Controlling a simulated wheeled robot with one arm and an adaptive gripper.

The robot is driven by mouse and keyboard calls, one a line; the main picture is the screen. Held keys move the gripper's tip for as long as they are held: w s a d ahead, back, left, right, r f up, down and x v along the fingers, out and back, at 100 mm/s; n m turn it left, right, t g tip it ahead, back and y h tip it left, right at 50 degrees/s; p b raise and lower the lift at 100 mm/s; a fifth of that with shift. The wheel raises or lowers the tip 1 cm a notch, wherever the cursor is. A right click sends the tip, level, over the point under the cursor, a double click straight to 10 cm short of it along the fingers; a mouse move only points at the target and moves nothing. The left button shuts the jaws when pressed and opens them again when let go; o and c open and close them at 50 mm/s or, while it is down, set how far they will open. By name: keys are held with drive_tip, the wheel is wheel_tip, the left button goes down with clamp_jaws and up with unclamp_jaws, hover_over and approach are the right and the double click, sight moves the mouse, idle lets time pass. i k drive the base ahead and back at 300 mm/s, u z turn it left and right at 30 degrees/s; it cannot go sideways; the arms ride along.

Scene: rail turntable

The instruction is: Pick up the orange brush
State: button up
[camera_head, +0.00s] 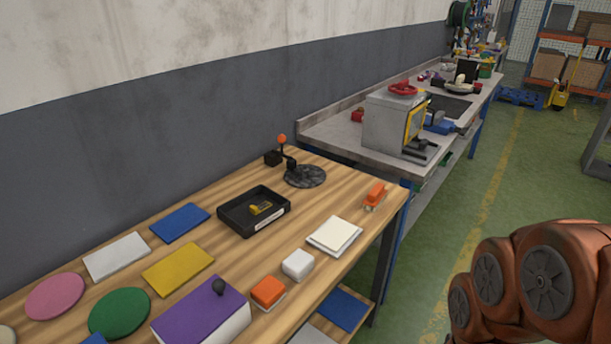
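A small orange object that looks like the orange brush (375,194) lies near the right end of the wooden table (340,189), close to its right edge. It has an orange upper part and a paler underside, too small to make out clearly. Nothing touches it. My orange arm links show at the lower right, over the floor and apart from the table. My gripper is not in view.
An orange block (268,291), a white block (298,264), a white pad (335,236) and a black tray (226,214) share the table. A lever on a dark round base (305,177) stands behind the brush. A grey workbench (345,140) adjoins; green floor (470,185) is clear at right.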

sight(376, 196)
drive_tip(key=u, duration=0.1)
drive_tip(key=i, duration=0.8)
drive_tip(key=u, duration=0.7)
